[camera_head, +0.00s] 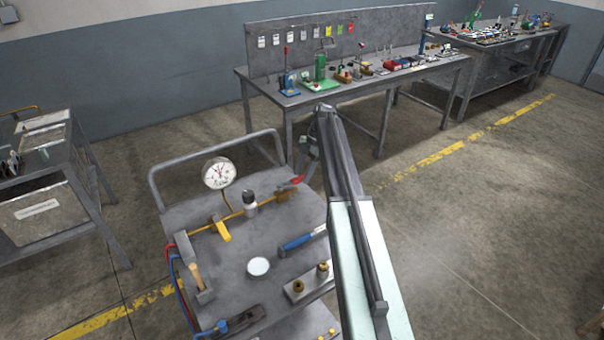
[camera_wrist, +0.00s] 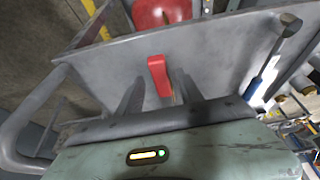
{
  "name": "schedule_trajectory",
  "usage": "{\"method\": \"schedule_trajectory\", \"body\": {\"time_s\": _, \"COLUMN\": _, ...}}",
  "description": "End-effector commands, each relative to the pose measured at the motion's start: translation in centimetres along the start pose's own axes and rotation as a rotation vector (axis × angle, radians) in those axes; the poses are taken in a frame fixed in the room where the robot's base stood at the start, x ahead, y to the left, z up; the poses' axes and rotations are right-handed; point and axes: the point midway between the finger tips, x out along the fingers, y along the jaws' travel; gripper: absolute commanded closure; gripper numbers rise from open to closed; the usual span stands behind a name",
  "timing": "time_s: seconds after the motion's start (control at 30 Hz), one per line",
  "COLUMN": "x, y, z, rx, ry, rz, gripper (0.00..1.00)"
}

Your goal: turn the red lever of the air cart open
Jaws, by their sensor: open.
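The air cart's grey top (camera_head: 220,262) carries a brass pipe (camera_head: 240,214) with a round white gauge (camera_head: 218,173). The red lever (camera_head: 290,181) is at the pipe's right end, near the cart's far right edge. My gripper (camera_head: 308,152) is beside and above the lever, partly hidden by my arm. In the wrist view, the red lever (camera_wrist: 158,72) shows between the two dark fingers of my gripper (camera_wrist: 158,90), with a gap on each side. The gripper is open and appears not to touch the lever. The valve under the lever is mostly hidden.
The cart also holds a hammer (camera_head: 201,283), a blue-handled tool (camera_head: 302,240), a white disc (camera_head: 258,267) and brass fittings (camera_head: 323,270). The cart's rail (camera_head: 214,151) rises at its far side. A workbench (camera_head: 355,90) stands behind. Floor to the right is clear.

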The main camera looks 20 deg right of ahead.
Motion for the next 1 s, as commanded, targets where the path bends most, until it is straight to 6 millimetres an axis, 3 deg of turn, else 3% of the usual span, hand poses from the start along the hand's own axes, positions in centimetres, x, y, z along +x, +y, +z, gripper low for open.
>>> {"method": "schedule_trajectory", "body": {"time_s": 0.43, "x": -7.5, "y": 0.0, "z": -0.2, "rx": 0.001, "ry": 0.000, "rz": 0.000, "gripper": 0.56}}
{"method": "schedule_trajectory", "body": {"time_s": 1.0, "x": -7.3, "y": 0.3, "z": -0.5, "rx": -0.008, "ry": 0.000, "rz": -0.004, "gripper": 0.56}}
